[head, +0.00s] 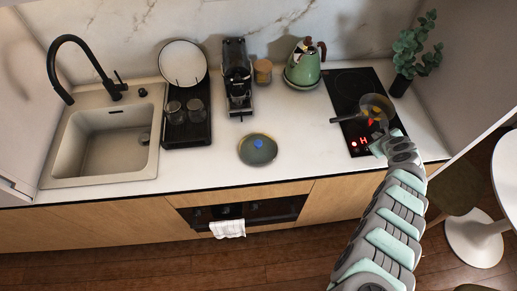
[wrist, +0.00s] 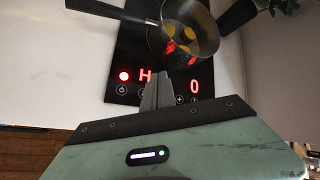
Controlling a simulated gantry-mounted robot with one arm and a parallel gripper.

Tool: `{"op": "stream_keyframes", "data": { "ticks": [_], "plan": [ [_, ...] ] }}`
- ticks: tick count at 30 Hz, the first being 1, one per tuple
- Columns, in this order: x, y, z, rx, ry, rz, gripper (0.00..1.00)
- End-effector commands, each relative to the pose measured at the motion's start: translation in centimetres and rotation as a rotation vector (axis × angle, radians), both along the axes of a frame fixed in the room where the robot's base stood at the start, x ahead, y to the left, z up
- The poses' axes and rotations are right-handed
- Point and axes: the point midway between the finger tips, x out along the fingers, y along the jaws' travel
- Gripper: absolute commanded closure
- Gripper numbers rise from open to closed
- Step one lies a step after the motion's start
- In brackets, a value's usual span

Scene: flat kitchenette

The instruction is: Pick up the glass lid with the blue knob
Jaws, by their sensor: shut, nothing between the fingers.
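The glass lid (head: 257,150) with a blue knob (head: 258,144) lies on the white counter near its front edge, in the middle of the head view. It is not in the wrist view. My gripper (head: 377,143) is well to the right of the lid, at the front of the black cooktop. In the wrist view my gripper (wrist: 158,88) shows its fingers together and empty, over the hob's lit control panel and just short of the pan.
A frying pan (head: 376,107) with food stands on the cooktop (head: 349,86), handle pointing left; it also shows in the wrist view (wrist: 188,38). A green kettle (head: 303,66), coffee machine (head: 237,76) and drying rack (head: 187,133) stand behind or left. Counter between lid and cooktop is clear.

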Motion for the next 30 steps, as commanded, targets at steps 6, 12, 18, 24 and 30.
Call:
{"op": "stream_keyframes", "data": {
  "ticks": [6, 12, 18, 24, 30],
  "plan": [
    [0.00, 0.01, -0.01, 0.000, 0.000, 0.000, 1.00],
    [0.01, 0.00, 0.01, 0.000, 0.000, 0.000, 0.94],
    [0.00, -0.01, 0.01, 0.000, 0.000, 0.000, 0.78],
    [0.00, 0.00, 0.00, 0.000, 0.000, 0.000, 0.62],
    [0.00, 0.00, 0.00, 0.000, 0.000, 0.000, 0.46]
  ]
}}
